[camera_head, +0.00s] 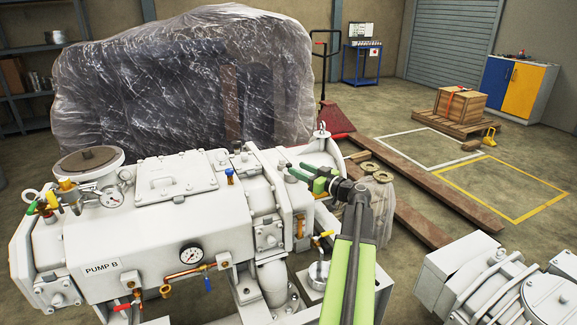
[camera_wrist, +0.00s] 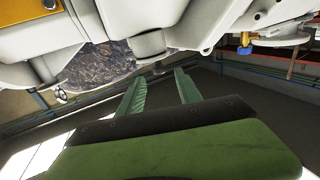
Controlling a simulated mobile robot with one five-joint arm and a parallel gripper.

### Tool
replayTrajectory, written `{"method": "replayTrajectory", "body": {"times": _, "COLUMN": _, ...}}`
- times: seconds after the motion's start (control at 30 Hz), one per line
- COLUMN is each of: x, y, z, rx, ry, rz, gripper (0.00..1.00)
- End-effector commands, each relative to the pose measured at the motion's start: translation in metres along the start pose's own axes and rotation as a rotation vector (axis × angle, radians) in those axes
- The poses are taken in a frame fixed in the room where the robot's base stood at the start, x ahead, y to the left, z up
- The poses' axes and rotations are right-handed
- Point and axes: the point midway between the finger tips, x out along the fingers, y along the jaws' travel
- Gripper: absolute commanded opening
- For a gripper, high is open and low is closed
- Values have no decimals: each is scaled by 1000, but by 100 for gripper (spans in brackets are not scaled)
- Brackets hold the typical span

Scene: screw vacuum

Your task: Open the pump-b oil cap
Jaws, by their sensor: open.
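Pump B is the large white machine (camera_head: 160,240) at the left of the head view, labelled "PUMP B". A small blue cap on a brass fitting (camera_head: 230,177) stands upright on its top. A yellow-brass fitting (camera_head: 67,184) sits at its left end. I cannot tell for certain which is the oil cap. My gripper (camera_head: 303,174) is over the pump's right end, to the right of the blue cap and apart from it. In the wrist view my gripper (camera_wrist: 160,80) is open with nothing between its green fingers. A blue-and-brass fitting (camera_wrist: 244,46) shows at upper right there.
A pressure gauge (camera_head: 191,254) and brass pipe with a red-tipped valve are on the pump's front. A plastic-wrapped load (camera_head: 190,85) stands behind. Another white machine (camera_head: 500,285) is at lower right. Wooden beams (camera_head: 430,190) lie on the floor; marked floor beyond is mostly clear.

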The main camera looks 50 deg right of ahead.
Motion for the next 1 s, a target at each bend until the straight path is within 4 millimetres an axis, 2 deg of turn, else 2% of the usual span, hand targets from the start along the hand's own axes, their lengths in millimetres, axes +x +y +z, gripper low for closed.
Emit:
{"method": "replayTrajectory", "body": {"times": 0.03, "x": 14, "y": 1, "z": 0, "rx": 0, "ry": 0, "rz": -3, "gripper": 41}}
{"method": "replayTrajectory", "body": {"times": 0.1, "x": 28, "y": 1, "z": 0, "rx": 0, "ry": 0, "rz": -3, "gripper": 41}}
{"method": "replayTrajectory", "body": {"times": 0.3, "x": 54, "y": 0, "z": 0, "rx": 0, "ry": 0, "rz": -2, "gripper": 41}}
{"method": "replayTrajectory", "body": {"times": 0.63, "x": 58, "y": -1, "z": 0, "rx": 0, "ry": 0, "rz": -1, "gripper": 41}}
{"method": "replayTrajectory", "body": {"times": 0.93, "x": 58, "y": -1, "z": 0, "rx": 0, "ry": 0, "rz": -2, "gripper": 4}}
{"method": "replayTrajectory", "body": {"times": 1.0, "x": 58, "y": -1, "z": 0, "rx": 0, "ry": 0, "rz": -2, "gripper": 0}}
